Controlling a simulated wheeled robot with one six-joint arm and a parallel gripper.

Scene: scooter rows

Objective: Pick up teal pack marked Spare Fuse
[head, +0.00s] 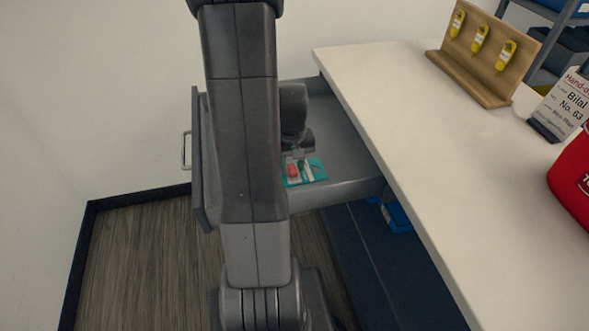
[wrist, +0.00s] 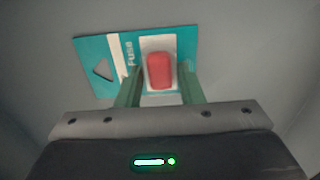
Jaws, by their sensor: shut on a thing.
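The teal pack (head: 316,167) is in the open grey drawer (head: 345,150), partly hidden by my arm. In the wrist view the teal pack (wrist: 95,62) shows the word "Fuse", a dark triangle and a red fuse on a white patch. My gripper (wrist: 160,92) is shut on the pack, its two green fingers on either side of the red fuse. In the head view my gripper (head: 298,157) reaches down into the drawer. I cannot tell whether the pack touches the drawer floor.
The drawer sticks out left from under a white counter (head: 420,130). On the counter are a wooden board (head: 485,50) with yellow tags, a handwritten sign (head: 565,105) and a red case (head: 575,180). The drawer's walls stand close around my gripper. A blue item lies below the counter.

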